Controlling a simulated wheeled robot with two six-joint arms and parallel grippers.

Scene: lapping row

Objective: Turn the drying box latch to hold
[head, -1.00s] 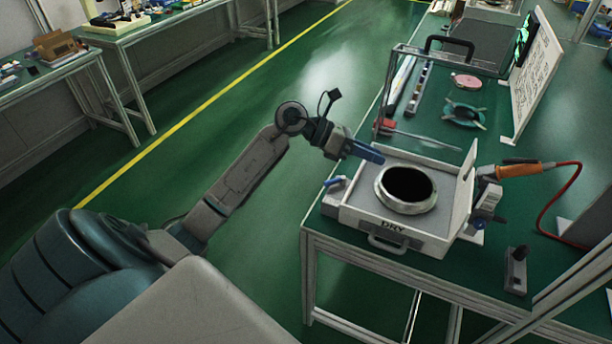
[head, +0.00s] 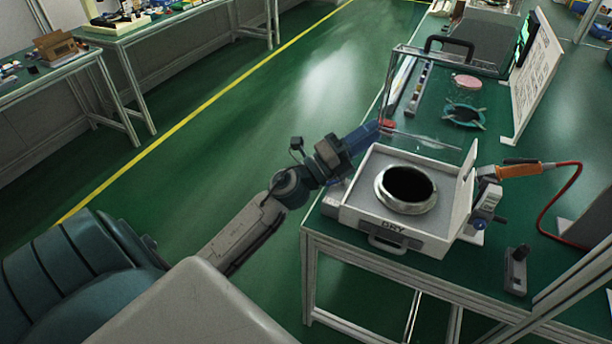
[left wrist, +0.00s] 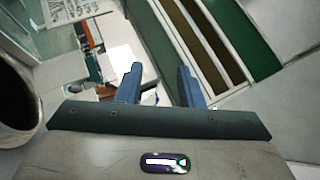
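The white drying box (head: 378,238), marked DRY, stands on the green bench top, its upright panel at the right. A round metal ring with a dark opening (head: 382,200) sits in its top. A small blue lever, seen earlier at the box's left side, is now mostly hidden behind my left arm, so its setting cannot be told. My left gripper (head: 372,130) is above the bench edge, by the box's far left corner. In the left wrist view its two blue fingers (left wrist: 160,84) are apart with nothing between them. My right gripper is not in view.
An orange-handled tool (head: 520,170) with a red cable lies right of the box. A clear-walled case (head: 440,58) stands behind it. A small dark switch unit (head: 516,270) is at the front right. Open floor lies left of the bench.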

